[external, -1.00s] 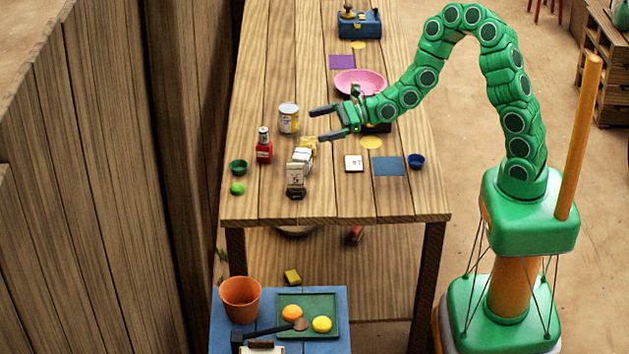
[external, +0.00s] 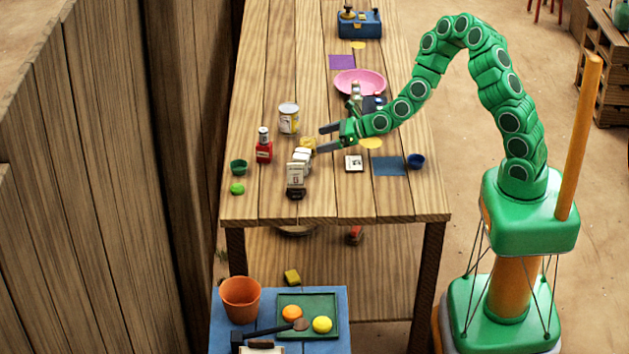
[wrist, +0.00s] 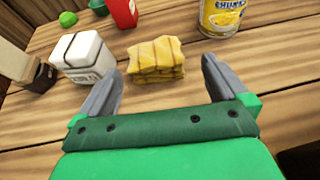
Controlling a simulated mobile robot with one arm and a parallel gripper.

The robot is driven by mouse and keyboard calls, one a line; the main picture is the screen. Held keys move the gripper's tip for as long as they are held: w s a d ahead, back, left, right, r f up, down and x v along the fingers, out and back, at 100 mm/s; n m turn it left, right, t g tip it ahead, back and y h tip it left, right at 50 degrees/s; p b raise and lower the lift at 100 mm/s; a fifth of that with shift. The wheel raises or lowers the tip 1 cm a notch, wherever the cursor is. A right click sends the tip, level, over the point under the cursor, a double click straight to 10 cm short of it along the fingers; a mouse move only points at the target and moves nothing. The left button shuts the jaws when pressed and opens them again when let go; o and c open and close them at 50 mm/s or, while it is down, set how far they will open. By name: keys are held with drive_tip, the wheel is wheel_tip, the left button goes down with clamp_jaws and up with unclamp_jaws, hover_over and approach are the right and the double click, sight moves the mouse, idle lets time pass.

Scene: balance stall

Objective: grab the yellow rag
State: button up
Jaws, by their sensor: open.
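The yellow rag (wrist: 156,58) is a folded stack lying on the wooden table. In the wrist view it sits ahead of my gripper (wrist: 162,88), just beyond and between the two grey fingertips.
A white box-like container (wrist: 83,54) stands just left of the rag, near my left finger. A can (external: 289,118) stands behind the rag, and a red bottle (external: 264,148) stands farther left. A white card (external: 354,163) and a blue square (external: 389,166) lie to the right.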

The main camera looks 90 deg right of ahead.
sight(312, 145)
drive_tip(key=shift+w+a+f, duration=0.15)
drive_tip(key=shift+w+f, duration=0.25)
drive_tip(key=shift+w, duration=0.2)
drive_tip(key=shift+w+a+f, duration=0.15)
drive_tip(key=shift+w+f, duration=0.25)
drive_tip(key=shift+w, duration=0.15)
drive_tip(key=shift+x, duration=1.2)
drive_tip(key=shift+c, duration=0.3)
drive_tip(key=c, duration=0.9)
